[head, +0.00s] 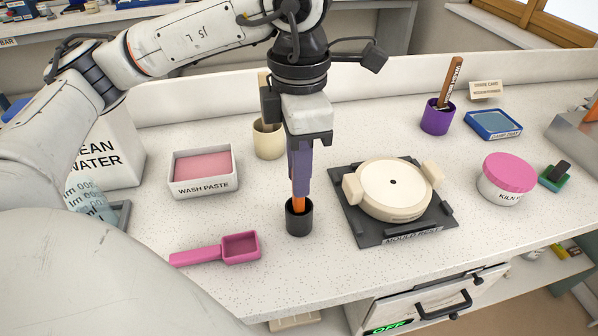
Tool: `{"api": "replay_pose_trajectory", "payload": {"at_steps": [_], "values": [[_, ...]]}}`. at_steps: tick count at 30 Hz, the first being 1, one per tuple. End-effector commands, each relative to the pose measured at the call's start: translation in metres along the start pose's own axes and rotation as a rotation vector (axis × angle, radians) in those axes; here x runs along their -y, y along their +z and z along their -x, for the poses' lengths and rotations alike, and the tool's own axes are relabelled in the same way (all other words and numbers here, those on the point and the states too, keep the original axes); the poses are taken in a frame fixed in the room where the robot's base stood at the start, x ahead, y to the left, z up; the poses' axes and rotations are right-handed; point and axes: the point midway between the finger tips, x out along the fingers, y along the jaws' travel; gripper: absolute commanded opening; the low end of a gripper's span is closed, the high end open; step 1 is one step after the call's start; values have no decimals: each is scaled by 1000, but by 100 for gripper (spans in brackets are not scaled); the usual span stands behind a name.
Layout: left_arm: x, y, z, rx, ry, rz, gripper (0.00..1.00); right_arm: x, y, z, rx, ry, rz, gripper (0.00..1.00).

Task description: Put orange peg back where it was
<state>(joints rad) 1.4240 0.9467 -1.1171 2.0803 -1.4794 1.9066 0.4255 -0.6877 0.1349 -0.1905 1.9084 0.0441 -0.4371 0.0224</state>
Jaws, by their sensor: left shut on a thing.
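The orange peg (299,203) is upright, with its lower part at the mouth of a small black cup (299,222) on the white speckled counter. My left gripper (299,182) points straight down and is shut on the peg's upper part, directly above the cup. The peg's lower end is hidden by the cup's wall, so I cannot tell how deep it sits. My right gripper is not in view.
A round cream mould (394,188) on a dark rest (362,232) stands just right of the cup. A pink scoop (215,250) lies at front left. The wash paste box (203,188) and a cream pot (268,150) stand behind. The counter in front of the cup is clear.

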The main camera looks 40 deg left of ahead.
Motion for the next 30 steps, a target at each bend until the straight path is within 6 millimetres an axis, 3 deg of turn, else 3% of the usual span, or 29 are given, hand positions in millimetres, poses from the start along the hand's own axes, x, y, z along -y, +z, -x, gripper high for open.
{"api": "replay_pose_trajectory", "payload": {"at_steps": [12,13,16,25,30], "values": [[0,0,-12,0,0,-2,0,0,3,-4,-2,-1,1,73],[0,0,-10,0,0,-1,21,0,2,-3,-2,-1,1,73],[0,0,-10,0,0,-1,37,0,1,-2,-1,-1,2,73],[0,0,-8,1,0,-2,37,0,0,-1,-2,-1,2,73],[0,1,7,5,2,-1,37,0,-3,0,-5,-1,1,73]]}}
